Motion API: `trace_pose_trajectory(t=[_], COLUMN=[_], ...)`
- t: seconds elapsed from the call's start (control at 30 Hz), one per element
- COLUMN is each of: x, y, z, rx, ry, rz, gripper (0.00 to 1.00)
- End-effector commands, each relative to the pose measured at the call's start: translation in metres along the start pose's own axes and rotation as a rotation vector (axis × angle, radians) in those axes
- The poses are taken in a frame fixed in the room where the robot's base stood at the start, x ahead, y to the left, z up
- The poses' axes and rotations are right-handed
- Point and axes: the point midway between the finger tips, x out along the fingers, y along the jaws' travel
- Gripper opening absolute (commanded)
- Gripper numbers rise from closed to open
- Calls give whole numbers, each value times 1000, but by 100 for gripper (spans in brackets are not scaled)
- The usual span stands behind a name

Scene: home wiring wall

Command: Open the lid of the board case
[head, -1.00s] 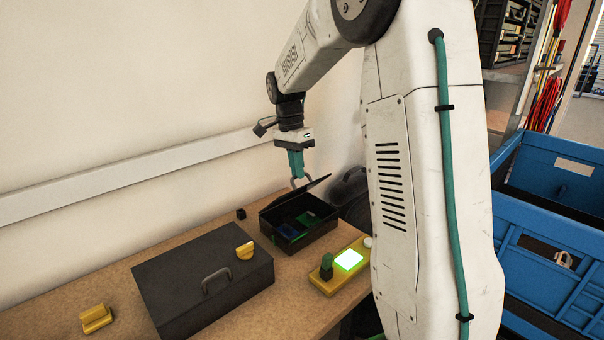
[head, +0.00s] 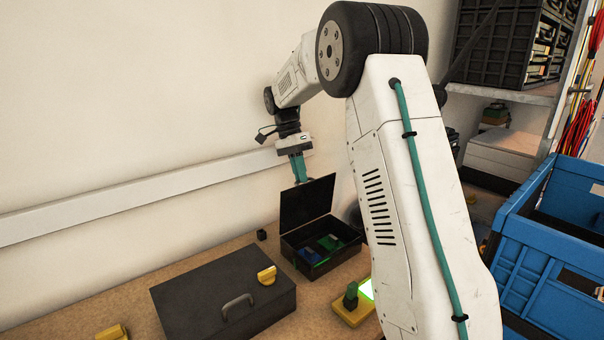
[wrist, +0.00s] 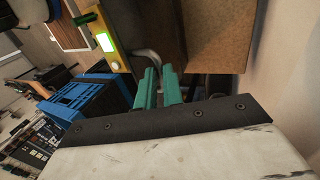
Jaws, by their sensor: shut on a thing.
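The board case (head: 318,258) is a small black box at the back of the workbench, with green and blue boards inside. Its lid (head: 307,203) stands raised, roughly upright, at the back of the box. My gripper (head: 301,178) is at the lid's top edge, its teal fingers pointing down. In the wrist view, my gripper (wrist: 158,75) is shut on the grey lid handle (wrist: 148,56); the lid (wrist: 155,28) shows beyond it. The handle is mostly hidden in the head view.
A larger closed dark case (head: 215,300) with a grey handle stands in front on the workbench (head: 75,325). A blue crate (head: 545,255) stands at the right. The wall and its pale rail (head: 130,188) are close behind.

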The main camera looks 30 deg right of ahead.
Motion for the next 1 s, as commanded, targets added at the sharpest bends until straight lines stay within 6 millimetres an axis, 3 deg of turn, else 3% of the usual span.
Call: trace_pose_trajectory(t=[0.43,0.5,0.53,0.87,1.0], x=[7,7,7,1,-11], y=[-3,-3,-3,-1,4], z=[3,3,3,2,1], rx=[-5,-5,-5,-3,-3], ry=[0,0,0,1,1], rz=[11,12,11,5,5], gripper=[0,25,30,30,30])
